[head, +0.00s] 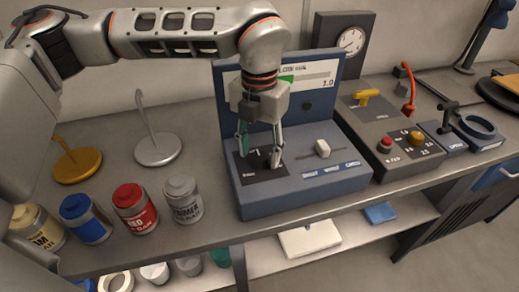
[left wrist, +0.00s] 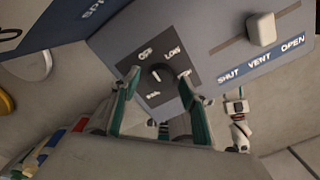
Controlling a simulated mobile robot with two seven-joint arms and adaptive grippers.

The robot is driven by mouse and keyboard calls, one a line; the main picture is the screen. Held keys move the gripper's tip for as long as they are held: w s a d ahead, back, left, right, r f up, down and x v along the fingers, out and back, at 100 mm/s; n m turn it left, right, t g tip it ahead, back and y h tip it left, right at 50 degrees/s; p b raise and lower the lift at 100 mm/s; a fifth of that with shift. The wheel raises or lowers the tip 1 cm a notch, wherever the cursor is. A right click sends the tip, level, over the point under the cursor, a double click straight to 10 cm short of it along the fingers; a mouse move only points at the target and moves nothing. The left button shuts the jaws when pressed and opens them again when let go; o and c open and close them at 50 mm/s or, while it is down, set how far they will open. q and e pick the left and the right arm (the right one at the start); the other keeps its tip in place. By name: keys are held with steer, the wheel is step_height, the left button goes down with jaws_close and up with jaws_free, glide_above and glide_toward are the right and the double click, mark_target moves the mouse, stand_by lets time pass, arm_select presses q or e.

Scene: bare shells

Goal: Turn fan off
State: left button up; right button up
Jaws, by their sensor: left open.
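The fan control is a blue-grey console (head: 300,190) with a dark rotary knob (left wrist: 157,74) on a black plate. The plate carries small white labels; OFF and LOW can be read in the left wrist view, the others are too small or partly covered. A short white mark shows on the knob; which label it points at is hard to tell. My left gripper (head: 260,154) is open over the plate, with its green-padded fingers on either side of the knob. I cannot tell whether they touch it. My right gripper is not in view.
A slider (head: 322,148) marked SHUT, VENT, OPEN lies right of the knob. An upright display panel (head: 322,100) stands behind. Several paint cans (head: 135,208) stand left, and a grey box (head: 400,143) with red and yellow buttons stands right.

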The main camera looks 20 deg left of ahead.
mark_target(260, 156)
arm_select(q)
step_height(260, 156, up, 12)
stand_by(0.5)
stand_by(0.3)
